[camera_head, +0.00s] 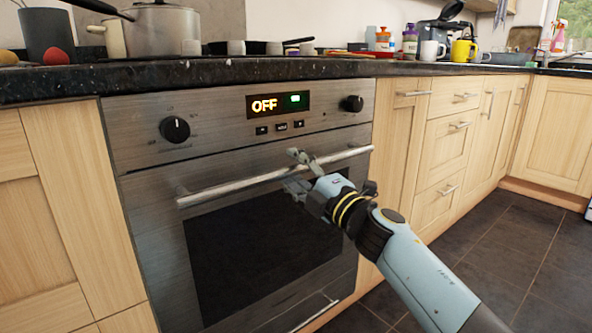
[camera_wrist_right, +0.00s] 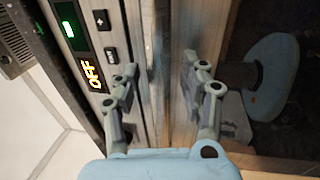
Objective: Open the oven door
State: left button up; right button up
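The oven door (camera_head: 265,240) is a steel-framed front with a dark glass window, and it stands shut. Its long metal handle (camera_head: 235,186) runs across the top of the door. My right gripper (camera_head: 296,171) is at the right half of the handle, one finger above the bar and one below it. In the right wrist view the fingers of my right gripper (camera_wrist_right: 163,85) are spread apart, with the handle (camera_wrist_right: 152,50) running between them. Whether a finger touches the bar I cannot tell. My left gripper is not in view.
The control panel (camera_head: 225,122) above the door shows OFF between two black knobs. A dark granite worktop (camera_head: 200,72) with a pot (camera_head: 165,30) lies above. Wooden cabinets (camera_head: 70,200) flank the oven. The dark tiled floor (camera_head: 520,250) at the right is clear.

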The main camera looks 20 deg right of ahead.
grip_shut()
jog(key=shift+f, duration=0.2)
dwell(0.6)
